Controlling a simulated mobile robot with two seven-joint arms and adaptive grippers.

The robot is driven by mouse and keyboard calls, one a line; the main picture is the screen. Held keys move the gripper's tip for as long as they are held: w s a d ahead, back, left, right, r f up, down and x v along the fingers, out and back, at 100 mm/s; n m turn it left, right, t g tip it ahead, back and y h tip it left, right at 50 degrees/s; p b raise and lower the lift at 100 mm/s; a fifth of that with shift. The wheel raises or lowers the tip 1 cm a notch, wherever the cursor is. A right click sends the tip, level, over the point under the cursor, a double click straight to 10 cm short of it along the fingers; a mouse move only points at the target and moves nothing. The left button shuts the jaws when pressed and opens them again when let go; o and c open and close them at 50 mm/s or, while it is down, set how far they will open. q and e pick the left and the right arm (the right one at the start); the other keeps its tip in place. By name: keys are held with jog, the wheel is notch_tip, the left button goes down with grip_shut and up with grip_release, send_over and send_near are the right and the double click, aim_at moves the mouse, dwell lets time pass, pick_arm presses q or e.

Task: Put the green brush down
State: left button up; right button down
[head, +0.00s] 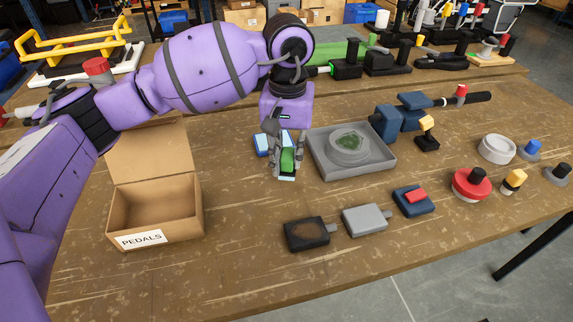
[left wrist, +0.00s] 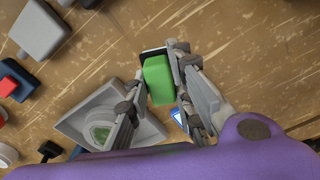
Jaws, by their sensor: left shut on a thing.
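The green brush (head: 287,160) is between the fingers of my left gripper (head: 287,157) in the head view. My left gripper is shut on it, pointing down over the wooden table, just left of the grey tray. In the left wrist view the green brush (left wrist: 158,80) sits between the two fingers of the left gripper (left wrist: 160,70), with a dark and pale edge at its far end. I cannot tell whether the brush touches the table. My right gripper is not in view.
A grey tray (head: 384,166) with a round dish (head: 349,147) stands right of the gripper. An open cardboard box (head: 186,222) labelled PEDALS is at left. A black pedal (head: 306,233), a grey pedal (head: 364,219) and a blue-red block (head: 414,200) lie in front. Bare table lies between box and gripper.

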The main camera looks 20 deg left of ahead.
aim_at(287, 168)
pick_arm(q)
jog(key=shift+w+a+f, duration=0.1)
jog(key=shift+w+f, duration=0.1)
jog(key=shift+f, duration=0.8)
jog(key=shift+w+a+f, duration=0.1)
jog(key=shift+w+f, duration=0.05)
jog(key=shift+f, duration=0.85)
jog(key=shift+f, duration=0.25)
jog(key=o, duration=1)
jog(key=shift+r, duration=0.1)
notch_tip(287, 168, up, 12)
jog(key=shift+r, duration=0.15)
